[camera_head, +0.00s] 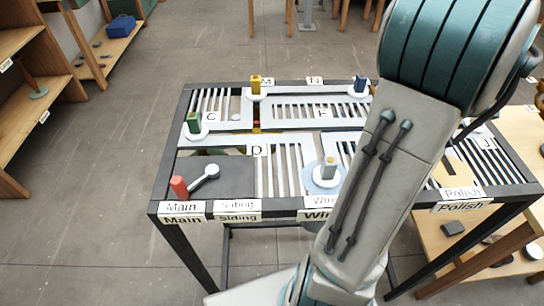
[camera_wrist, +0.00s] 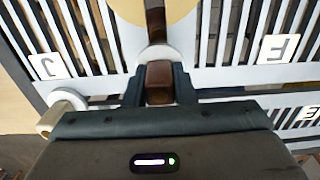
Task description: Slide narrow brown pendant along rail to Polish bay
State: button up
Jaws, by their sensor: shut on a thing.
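In the wrist view my gripper (camera_wrist: 158,92) is shut on the narrow brown pendant (camera_wrist: 158,75), a small dark brown block between the two dark fingers. A pale round base shows just beyond it, and a dark brown strip over a tan disc lies past that. The Polish bay label (camera_head: 462,194) is at the front right of the slotted rail table in the head view. My arm hides my gripper and the pendant in that view.
The slotted table (camera_head: 225,138) bears other knobs: yellow (camera_head: 256,84), blue (camera_head: 360,84), green (camera_head: 193,123), red (camera_head: 178,187) and a grey-tan one (camera_head: 328,168). In the wrist view, a white round piece (camera_wrist: 68,98) sits close left of my gripper.

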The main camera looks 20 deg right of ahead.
jog(key=shift+s+a+b, duration=0.25)
jog(key=shift+s+a, duration=0.25)
jog(key=shift+s, duration=1)
jog(key=shift+s+a+b, duration=0.3)
jog(key=shift+s+a, duration=0.15)
jog(key=shift+s, duration=1)
jog(key=shift+s+a+b, duration=0.25)
jog(key=shift+s+a, duration=0.25)
jog(key=shift+s, duration=1)
jog(key=o, duration=1)
